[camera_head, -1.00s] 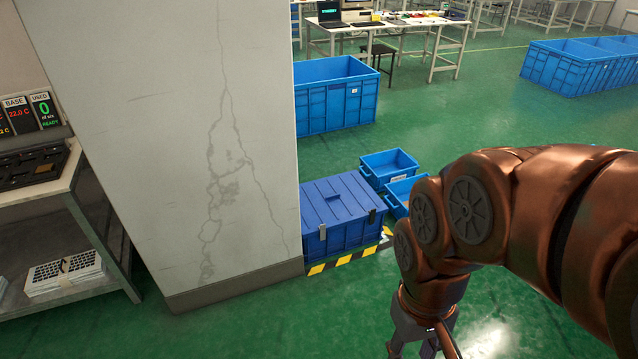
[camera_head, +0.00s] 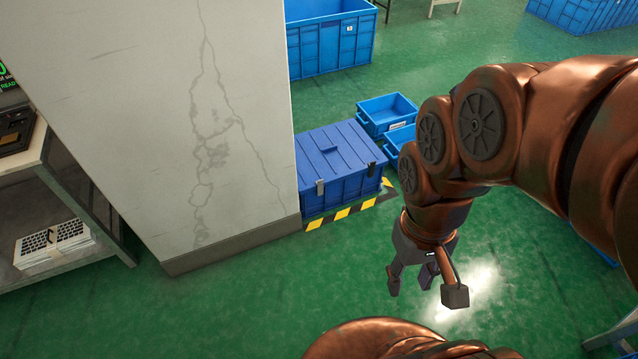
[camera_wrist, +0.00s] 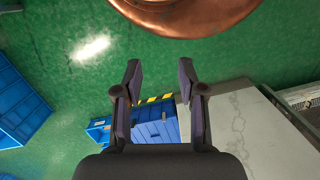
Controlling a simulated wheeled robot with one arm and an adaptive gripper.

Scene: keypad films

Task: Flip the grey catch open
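A blue lidded box (camera_head: 340,157) stands on the floor against the white pillar. Two small dark grey catches are on its front: a left catch (camera_head: 320,189) near the pillar and a right catch (camera_head: 371,170). Both look upright against the box; whether either is fastened is too small to tell. My gripper (camera_head: 411,282) hangs to the right of and nearer than the box, clear of it, pointing down. In the wrist view my gripper (camera_wrist: 160,76) is open and empty, with the box (camera_wrist: 155,131) beyond its fingers.
The white pillar (camera_head: 160,120) rises left of the box. Yellow-black floor tape (camera_head: 342,213) edges the box front. Small blue bins (camera_head: 387,113) stand behind it. A shelf unit (camera_head: 75,190) is far left. Green floor in front is clear.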

